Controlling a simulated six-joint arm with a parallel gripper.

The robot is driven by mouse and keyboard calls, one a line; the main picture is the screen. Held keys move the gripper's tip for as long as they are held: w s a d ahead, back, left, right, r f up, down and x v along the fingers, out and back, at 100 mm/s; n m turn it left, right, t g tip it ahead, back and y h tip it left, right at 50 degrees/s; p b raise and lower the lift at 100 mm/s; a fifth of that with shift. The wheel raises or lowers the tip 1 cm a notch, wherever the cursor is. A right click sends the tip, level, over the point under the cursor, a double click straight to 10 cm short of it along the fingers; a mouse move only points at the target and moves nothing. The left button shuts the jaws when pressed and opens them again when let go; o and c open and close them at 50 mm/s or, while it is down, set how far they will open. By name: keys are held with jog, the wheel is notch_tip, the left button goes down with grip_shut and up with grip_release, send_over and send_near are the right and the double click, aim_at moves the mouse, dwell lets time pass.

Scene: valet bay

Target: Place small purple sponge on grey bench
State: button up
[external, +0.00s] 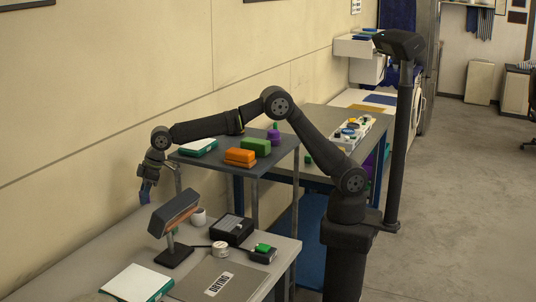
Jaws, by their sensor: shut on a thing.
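My gripper (147,186) hangs at the left, fingers down, above the far left part of the light grey bench (80,262). It is shut on a small bluish-purple thing (145,197), which looks like the small purple sponge. The fingers hide part of it, and it is too small to make out its shape. It appears held in the air, left of the lamp; its exact height over the bench cannot be told.
A raised shelf (222,165) holds orange (240,157) and green (256,146) blocks. The bench's left back part looks clear.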

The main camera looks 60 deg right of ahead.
send_over(132, 246)
jog(key=d, duration=0.1)
jog(key=f, duration=0.6)
jog(key=shift+s+f, duration=0.4)
jog(key=shift+f, duration=1.95)
jog(key=shift+f, duration=0.1)
jog(key=o, duration=1)
jog(key=shift+f, duration=0.1)
jog(key=shift+d+r, duration=0.1)
jog(key=shift+r, duration=0.4)
jog(key=v, duration=1.1)
jog(key=shift+s+d+r, duration=0.1)
jog(key=shift+s+r, duration=0.05)
